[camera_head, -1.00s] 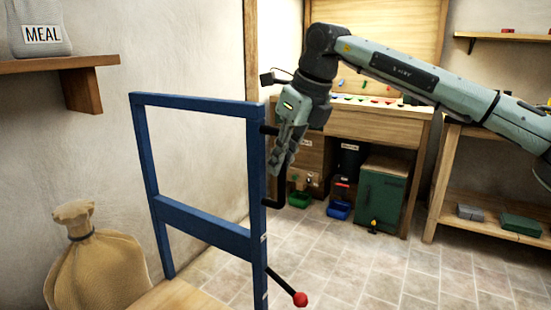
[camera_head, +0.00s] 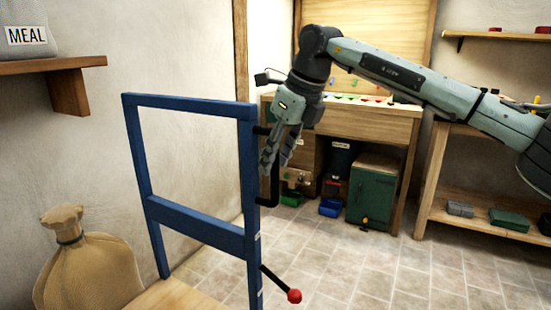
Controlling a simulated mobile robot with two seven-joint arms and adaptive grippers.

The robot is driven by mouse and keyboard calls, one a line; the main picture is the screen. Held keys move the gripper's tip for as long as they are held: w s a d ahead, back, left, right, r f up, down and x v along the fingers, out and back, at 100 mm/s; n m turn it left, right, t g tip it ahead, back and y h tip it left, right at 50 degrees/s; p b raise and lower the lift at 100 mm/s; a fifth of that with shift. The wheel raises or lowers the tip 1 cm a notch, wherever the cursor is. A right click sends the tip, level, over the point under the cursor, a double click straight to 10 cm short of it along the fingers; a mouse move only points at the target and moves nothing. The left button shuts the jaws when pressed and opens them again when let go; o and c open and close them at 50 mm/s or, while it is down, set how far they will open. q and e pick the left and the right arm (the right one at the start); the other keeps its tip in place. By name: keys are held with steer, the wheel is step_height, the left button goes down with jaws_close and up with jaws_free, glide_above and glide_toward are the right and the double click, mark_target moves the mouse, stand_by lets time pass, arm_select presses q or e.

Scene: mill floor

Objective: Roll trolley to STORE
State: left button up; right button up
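The trolley shows as an upright blue frame (camera_head: 196,228) at left centre, with a wooden deck (camera_head: 182,296) cut off by the lower edge. A black handle (camera_head: 274,190) stands out from its right post. A lever with a red knob (camera_head: 294,296) sticks out lower on that post. My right gripper (camera_head: 277,167) points down at the handle's upper part, its two fingers apart and open. Its near finger overlaps the bar, so contact cannot be told. My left gripper is not in view. No STORE marking can be made out.
A tied sack (camera_head: 92,272) stands left of the trolley, below a wall shelf (camera_head: 48,64) with a MEAL sack. A wooden workbench (camera_head: 385,122), green cabinet (camera_head: 373,195) and low shelf unit (camera_head: 470,192) line the back. Tiled floor (camera_head: 375,270) is clear at right.

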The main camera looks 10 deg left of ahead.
steer(key=shift+s, duration=0.1)
steer(key=v, duration=1.2)
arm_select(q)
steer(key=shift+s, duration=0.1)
arm_select(e)
steer(key=shift+a, duration=0.15)
